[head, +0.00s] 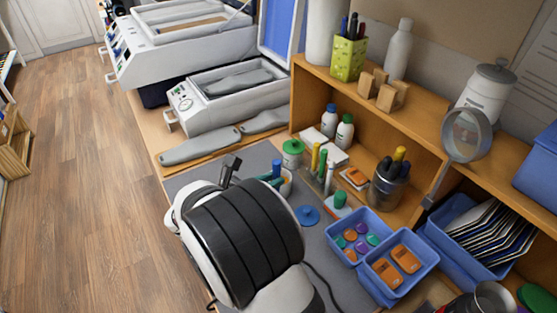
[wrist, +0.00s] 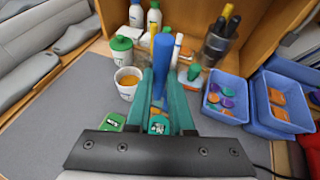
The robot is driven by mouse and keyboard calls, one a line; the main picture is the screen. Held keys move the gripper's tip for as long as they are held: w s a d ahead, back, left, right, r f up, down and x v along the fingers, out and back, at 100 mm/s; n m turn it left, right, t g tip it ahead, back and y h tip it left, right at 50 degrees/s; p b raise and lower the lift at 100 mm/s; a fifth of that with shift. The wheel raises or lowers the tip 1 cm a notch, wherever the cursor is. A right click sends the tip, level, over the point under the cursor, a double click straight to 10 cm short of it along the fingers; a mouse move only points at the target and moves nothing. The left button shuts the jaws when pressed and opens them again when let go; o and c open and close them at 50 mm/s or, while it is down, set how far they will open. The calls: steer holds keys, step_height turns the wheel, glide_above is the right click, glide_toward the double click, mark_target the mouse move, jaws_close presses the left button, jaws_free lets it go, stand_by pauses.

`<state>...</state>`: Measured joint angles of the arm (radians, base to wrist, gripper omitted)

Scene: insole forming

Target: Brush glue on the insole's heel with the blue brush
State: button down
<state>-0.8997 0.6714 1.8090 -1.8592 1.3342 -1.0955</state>
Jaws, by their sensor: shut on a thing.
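In the wrist view the teal fingers of my gripper (wrist: 160,112) are shut on the blue brush (wrist: 161,66), whose handle stands up between them. Its lower end is hidden by the gripper. Two grey insoles lie on the wooden bench to the left: the nearer one (head: 200,147) and the farther one (head: 266,120).
A green-lidded jar (head: 293,150) stands behind the cup. Pens and bottles stand near the wooden shelf (head: 420,120). Blue bins (head: 357,236) with coloured pieces are on the right. A press (head: 228,97) stands behind the insoles. The grey mat (wrist: 60,120) is largely clear on the left.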

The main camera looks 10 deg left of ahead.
step_height(320, 180, down, 6)
steer(key=shift+f, duration=0.2)
steer(key=shift+f, duration=0.75)
stand_by(1.5)
steer(key=shift+s, duration=0.15)
step_height(320, 180, up, 8)
steer(key=s+d, duration=0.1)
steer(key=shift+s+d+r, duration=0.15)
steer(key=shift+s+d, duration=0.1)
steer(key=shift+d, duration=0.1)
stand_by(1.5)
stand_by(0.5)
